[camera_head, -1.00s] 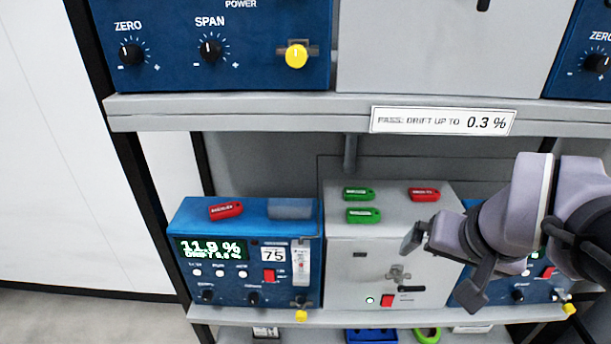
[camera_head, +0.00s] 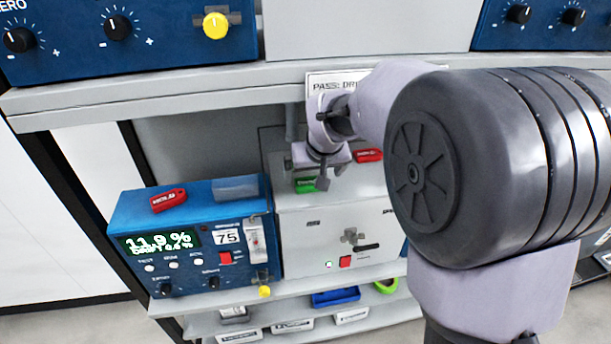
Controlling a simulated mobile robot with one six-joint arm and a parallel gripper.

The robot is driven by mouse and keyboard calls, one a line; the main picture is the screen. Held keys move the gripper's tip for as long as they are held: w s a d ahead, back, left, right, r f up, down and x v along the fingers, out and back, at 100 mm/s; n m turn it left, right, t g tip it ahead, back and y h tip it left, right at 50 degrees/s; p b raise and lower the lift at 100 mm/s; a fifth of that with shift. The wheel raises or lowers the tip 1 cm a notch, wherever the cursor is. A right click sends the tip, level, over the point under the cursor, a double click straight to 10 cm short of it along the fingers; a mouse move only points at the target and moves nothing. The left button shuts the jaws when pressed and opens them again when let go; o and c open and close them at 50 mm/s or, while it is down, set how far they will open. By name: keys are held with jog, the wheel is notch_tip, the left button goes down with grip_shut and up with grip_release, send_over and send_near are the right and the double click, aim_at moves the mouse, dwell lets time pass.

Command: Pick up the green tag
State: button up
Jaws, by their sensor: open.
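A green tag (camera_head: 304,187) lies on top of the grey box (camera_head: 325,222), partly hidden behind my gripper. My gripper (camera_head: 307,172) is open and points down over the top of the grey box, with its fingers close to this green tag. I cannot tell whether the fingers touch it. Only one green tag shows now; any other is hidden behind my gripper.
A red tag (camera_head: 369,155) lies on the grey box, right of my gripper. Another red tag (camera_head: 168,199) lies on the blue analyser (camera_head: 126,212) to the left. The shelf above (camera_head: 200,92) is close over my gripper. My arm covers the right side.

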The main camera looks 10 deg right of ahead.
aim_at(312, 182)
jog(key=b+x, duration=0.1)
jog(key=x, duration=0.4)
jog(key=shift+s+d+f, duration=0.1)
jog(key=shift+d, duration=0.1)
jog(key=c, duration=1.4)
jog(key=shift+o, duration=0.2)
jog(key=shift+r, duration=0.2)
